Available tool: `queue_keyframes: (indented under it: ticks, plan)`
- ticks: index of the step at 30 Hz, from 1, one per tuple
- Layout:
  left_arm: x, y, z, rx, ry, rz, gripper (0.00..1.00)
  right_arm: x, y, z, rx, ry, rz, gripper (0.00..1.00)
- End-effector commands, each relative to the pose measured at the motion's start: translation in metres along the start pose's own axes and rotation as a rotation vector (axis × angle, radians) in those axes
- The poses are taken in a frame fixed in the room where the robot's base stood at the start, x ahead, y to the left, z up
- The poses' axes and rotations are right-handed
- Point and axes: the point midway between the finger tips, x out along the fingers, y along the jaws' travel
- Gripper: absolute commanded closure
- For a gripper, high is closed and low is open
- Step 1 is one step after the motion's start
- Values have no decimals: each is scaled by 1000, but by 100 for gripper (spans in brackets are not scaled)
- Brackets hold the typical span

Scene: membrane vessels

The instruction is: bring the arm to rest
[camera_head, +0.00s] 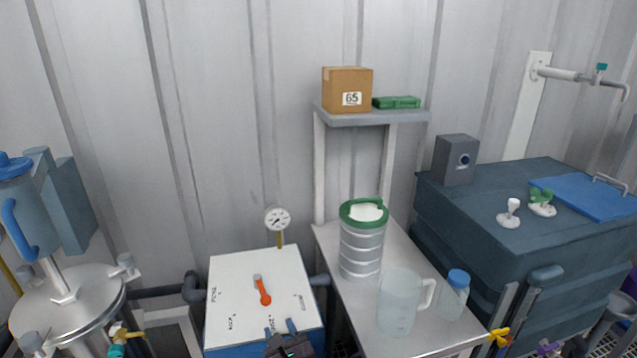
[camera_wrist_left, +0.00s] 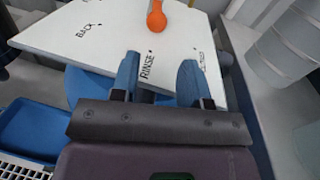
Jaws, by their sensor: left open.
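My left gripper (camera_head: 281,328) shows at the bottom middle of the head view, over the near edge of a white valve panel (camera_head: 233,270). In the left wrist view its two blue fingers (camera_wrist_left: 157,80) stand apart with nothing between them. The panel's orange lever handle (camera_head: 263,290) is beyond the fingertips and apart from them; it also shows at the top of the wrist view (camera_wrist_left: 157,18). Printed words, among them RINSE and BACK, surround it. My right gripper is not in view.
A pressure gauge (camera_head: 277,219) rises behind the panel. To the right, a bench (camera_head: 335,262) holds a ribbed canister with green rim (camera_head: 362,245), a clear jug (camera_head: 397,305) and a blue-capped bottle (camera_head: 453,296). A metal vessel (camera_head: 75,305) stands at left. A shelf (camera_head: 375,118) holds a box.

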Motion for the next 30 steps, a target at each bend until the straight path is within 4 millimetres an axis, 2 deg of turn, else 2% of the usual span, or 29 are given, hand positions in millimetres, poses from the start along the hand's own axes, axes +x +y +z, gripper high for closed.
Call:
queue_keyframes:
  ticks: [4,10,16,20,23,27,30]
  plan:
    - [0,-11,-8,-272,98,-44,58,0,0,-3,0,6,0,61]
    - [4,-26,-3,-816,300,-59,58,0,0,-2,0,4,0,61]
    - [-4,-9,-7,-1404,526,29,58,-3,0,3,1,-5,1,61]
    - [-17,17,-8,-1786,652,131,58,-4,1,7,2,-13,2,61]
    - [-28,45,-8,-2068,722,227,58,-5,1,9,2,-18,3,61]
    - [-51,98,-6,-2427,770,375,58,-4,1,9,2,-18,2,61]
    - [-69,139,-4,-2605,761,465,58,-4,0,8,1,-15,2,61]
